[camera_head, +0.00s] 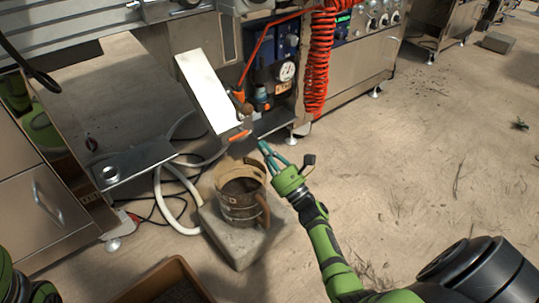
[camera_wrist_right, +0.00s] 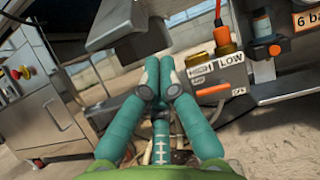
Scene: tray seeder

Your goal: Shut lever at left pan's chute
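A pale, tilted chute-like panel (camera_head: 205,90) hangs from the machine in the head view. An orange handle-like piece (camera_head: 240,135) is at its lower end, with a brown knob (camera_head: 245,109) above it. I cannot tell which is the lever. My right gripper (camera_head: 263,147) is just right of and below the orange piece, apart from it as far as I can tell. In the right wrist view its teal fingers (camera_wrist_right: 160,78) meet at the tips, with nothing visible between them. An orange bar (camera_wrist_right: 213,89) shows to their right, under a HIGH/LOW label. My left gripper is outside the view.
A worn metal pot (camera_head: 240,202) stands on a concrete block (camera_head: 236,250) below my right gripper. A red coiled hose (camera_head: 318,60) hangs by the control panel. A brown box (camera_head: 165,275) is at the bottom. The floor to the right is mostly clear.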

